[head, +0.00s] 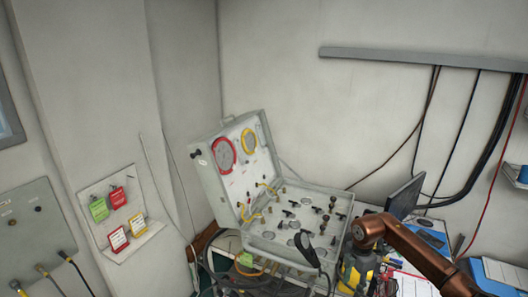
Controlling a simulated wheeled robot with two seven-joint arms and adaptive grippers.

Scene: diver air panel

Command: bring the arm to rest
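My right arm (418,252), copper-brown, comes in from the lower right and reaches to the right side of the open air panel case. Its bent joint (368,229) is just right of the case's lower panel. I cannot make out the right gripper's fingers. My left arm and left gripper are not in view. The grey air panel case (209,180) stands open on the table, with a red-ringed gauge (223,153) and a yellow-ringed gauge (249,141) in its upright part. Several dark valves and fittings stand on its lower panel (262,228).
A yellow and black item (358,268) stands below my arm's joint. Hoses (225,277) bunch below the case. A wall rack (137,239) holds red, green and yellow tags at left.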

